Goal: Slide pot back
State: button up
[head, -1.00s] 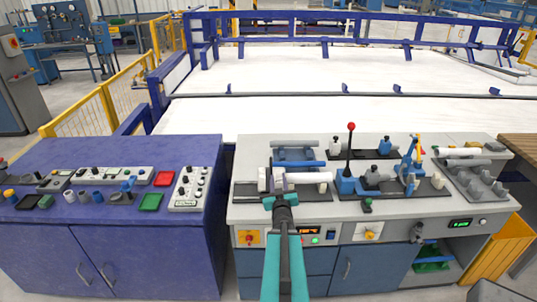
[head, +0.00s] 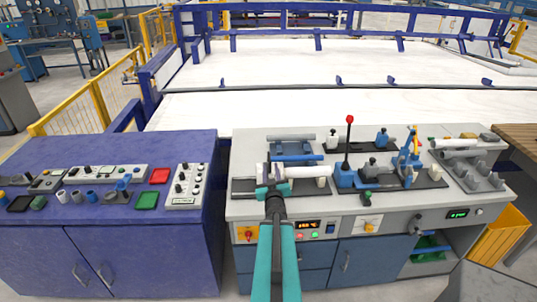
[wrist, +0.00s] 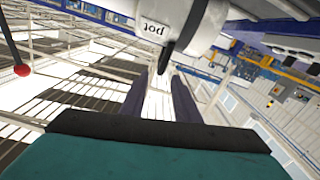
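In the head view, the pot (head: 277,172) appears as a small pale and dark body at the left end of a white pipe (head: 305,172) on the right-hand bench. My gripper (head: 272,187) is just in front of it and partly hides it. In the wrist view, the two dark fingers of my gripper (wrist: 160,80) stand apart with a clear gap, with the pot beyond and above them. I cannot tell whether they touch it.
A lever with a red ball (head: 349,119) stands right of the pipe. Blue and grey fixtures (head: 408,155) and a grey rack (head: 475,175) lie farther right. A blue-railed stand (head: 292,147) sits behind. A purple bench (head: 110,210) is at left, across a gap.

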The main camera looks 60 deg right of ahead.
aim_at(270, 164)
jog(key=shift+w+d+f+b, duration=0.2)
jog(key=shift+w+d+b, duration=0.4)
jog(key=shift+b, duration=2.1)
jog(key=d+b, duration=0.1)
jog(key=b, duration=0.3)
jog(key=shift+w, duration=0.15)
jog(key=w+b, duration=0.1)
jog(key=b, duration=0.2)
jog(key=shift+d, duration=0.3)
jog(key=shift+w+d+b, duration=0.1)
jog(key=shift+d+b, duration=0.05)
jog(key=shift+b, duration=0.4)
jog(key=d+b, duration=0.1)
jog(key=b, duration=0.3)
jog(key=shift+w+d, duration=0.15)
jog(key=shift+w, duration=0.05)
jog(key=shift+w+d+r, duration=0.2)
jog(key=shift+w+d, duration=0.1)
jog(key=shift+d, duration=0.1)
jog(key=shift+x, duration=3.65)
